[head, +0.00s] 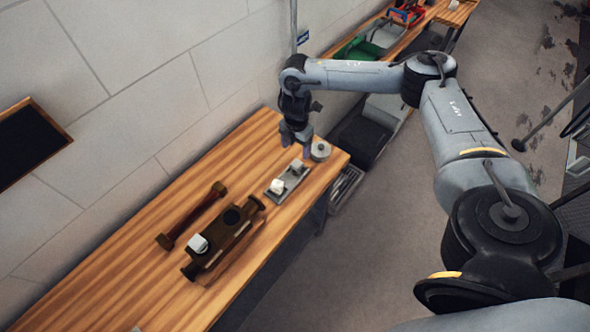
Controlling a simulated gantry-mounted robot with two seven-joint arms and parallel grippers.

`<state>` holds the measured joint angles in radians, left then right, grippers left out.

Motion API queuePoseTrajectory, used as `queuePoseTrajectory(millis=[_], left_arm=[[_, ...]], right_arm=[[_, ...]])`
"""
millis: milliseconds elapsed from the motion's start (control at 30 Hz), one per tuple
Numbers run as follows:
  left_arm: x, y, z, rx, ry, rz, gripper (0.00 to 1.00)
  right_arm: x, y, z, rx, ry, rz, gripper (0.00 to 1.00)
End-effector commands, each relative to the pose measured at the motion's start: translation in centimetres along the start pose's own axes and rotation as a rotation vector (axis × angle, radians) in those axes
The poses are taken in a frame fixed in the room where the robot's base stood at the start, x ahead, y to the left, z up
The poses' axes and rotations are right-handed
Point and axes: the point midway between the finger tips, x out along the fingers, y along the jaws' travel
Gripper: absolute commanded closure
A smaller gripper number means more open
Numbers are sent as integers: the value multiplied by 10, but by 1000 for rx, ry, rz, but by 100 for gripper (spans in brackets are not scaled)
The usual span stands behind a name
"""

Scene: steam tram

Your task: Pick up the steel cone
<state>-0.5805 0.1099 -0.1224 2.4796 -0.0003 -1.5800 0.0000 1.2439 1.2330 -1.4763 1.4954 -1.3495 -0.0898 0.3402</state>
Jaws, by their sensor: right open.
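My right gripper (296,145) is open and empty. It points down at the far right end of the wooden workbench (130,280), above or just behind a small grey tray (280,193). On the tray are a pale block (277,185) and a small grey metal piece (297,166). A round grey metal piece (320,151) stands beside the gripper near the bench's right end. Either grey piece could be the steel cone; its shape is too small to tell. My left gripper is not in view.
A dark brown fixture (228,240) with a pale block (198,244) on it and a brown bar with wider ends (193,215) lie mid-bench. The wall (130,110) runs close behind. The bench's front left is mostly clear.

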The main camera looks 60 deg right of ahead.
Motion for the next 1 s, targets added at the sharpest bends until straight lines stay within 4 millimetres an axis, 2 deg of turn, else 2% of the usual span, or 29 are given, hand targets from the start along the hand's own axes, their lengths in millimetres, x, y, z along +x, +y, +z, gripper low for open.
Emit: queuePoseTrajectory(millis=[200,533,800,1000], left_arm=[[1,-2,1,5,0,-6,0],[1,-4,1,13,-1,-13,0],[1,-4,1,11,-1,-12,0],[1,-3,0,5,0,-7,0]], right_arm=[[30,0,0,0,0,-1,27],[51,-1,0,0,0,0,27],[85,-4,-1,1,-1,0,27],[95,-3,-1,0,0,1,27]])
